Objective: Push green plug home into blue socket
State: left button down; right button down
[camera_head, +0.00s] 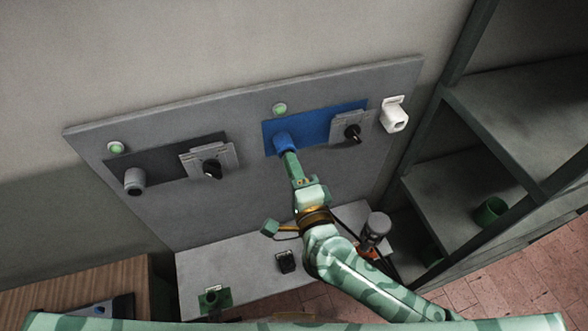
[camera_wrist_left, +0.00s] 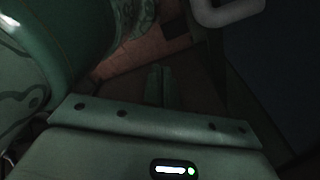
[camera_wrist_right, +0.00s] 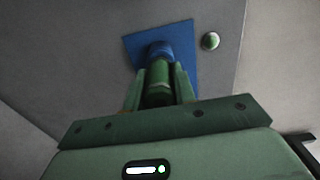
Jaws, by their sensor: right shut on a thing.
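The blue socket (camera_head: 283,144) sticks out from a blue plate (camera_head: 318,125) on the grey wall panel. It also shows in the right wrist view (camera_wrist_right: 160,48). My right gripper (camera_wrist_right: 161,73) is shut on the green plug (camera_wrist_right: 160,92), whose front end meets the socket mouth in line with it. How deep the plug sits is hidden. In the head view my right gripper (camera_head: 290,159) reaches up to the socket from below. My left gripper (camera_wrist_left: 160,72) has its fingers together with nothing seen between them, low over dark floor.
A grey socket (camera_head: 134,182) on a dark plate, two black knobs (camera_head: 212,169) (camera_head: 352,132) and a white box (camera_head: 394,118) are on the panel. A grey ledge (camera_head: 245,267) lies below with small items. Shelves (camera_head: 500,120) stand at the right, one holding a green cup (camera_head: 490,210).

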jog(key=shift+p, duration=0.8)
dwell(1.5)
jog(key=shift+w, duration=0.35)
dwell(0.4)
jog(key=c, duration=1.1)
grip_release()
jog(key=shift+o, duration=0.2)
jog(key=shift+w+a, duration=0.1)
jog(key=shift+s, duration=0.55)
jog(key=p+v, duration=0.2)
jog(key=v, duration=1.3)
jog(key=shift+d, duration=0.3)
jog(key=shift+s, duration=0.1)
